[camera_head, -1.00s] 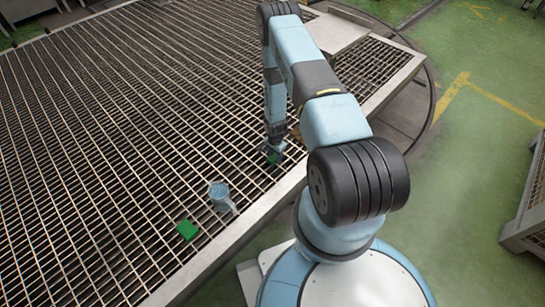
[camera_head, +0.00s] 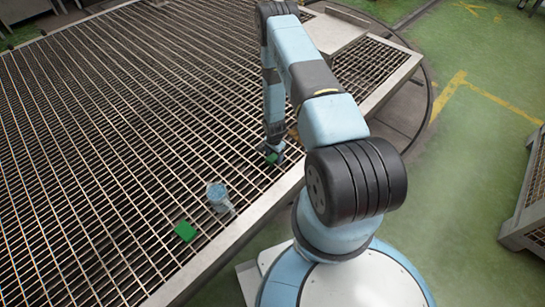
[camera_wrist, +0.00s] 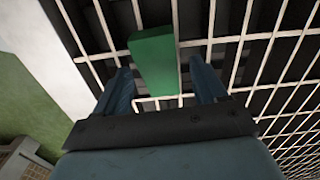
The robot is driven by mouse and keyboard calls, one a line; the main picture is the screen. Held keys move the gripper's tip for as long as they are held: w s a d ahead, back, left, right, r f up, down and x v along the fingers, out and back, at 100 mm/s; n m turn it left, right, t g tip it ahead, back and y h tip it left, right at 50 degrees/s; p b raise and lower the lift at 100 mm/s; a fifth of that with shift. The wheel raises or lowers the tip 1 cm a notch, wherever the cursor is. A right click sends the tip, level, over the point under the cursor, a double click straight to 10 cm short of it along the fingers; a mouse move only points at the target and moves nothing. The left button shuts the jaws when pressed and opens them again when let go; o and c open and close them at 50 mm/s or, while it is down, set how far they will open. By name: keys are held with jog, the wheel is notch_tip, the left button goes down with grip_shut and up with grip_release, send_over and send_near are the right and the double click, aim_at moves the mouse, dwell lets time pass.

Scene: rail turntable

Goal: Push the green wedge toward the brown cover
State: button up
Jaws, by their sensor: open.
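A green block (camera_wrist: 153,62), seemingly the wedge, lies on the grating between and just beyond my fingertips in the wrist view. It shows in the head view (camera_head: 271,158), partly hidden by my gripper (camera_head: 272,152). My gripper (camera_wrist: 164,82) is open, with one finger on each side of the block. I cannot tell whether either finger touches it. A small brownish patch (camera_head: 294,132) shows just behind my gripper, partly hidden by my arm; I cannot tell whether it is the brown cover.
A second green block (camera_head: 185,231) lies near the grating's front edge. A light-blue cup-like object (camera_head: 217,195) stands between it and my gripper. A pale metal rim (camera_head: 240,232) borders the grating (camera_head: 110,140). The grating at left is clear.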

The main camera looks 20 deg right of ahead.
aim_at(274, 156)
jog(key=shift+r, duration=3.95)
jog(key=shift+s, duration=0.1)
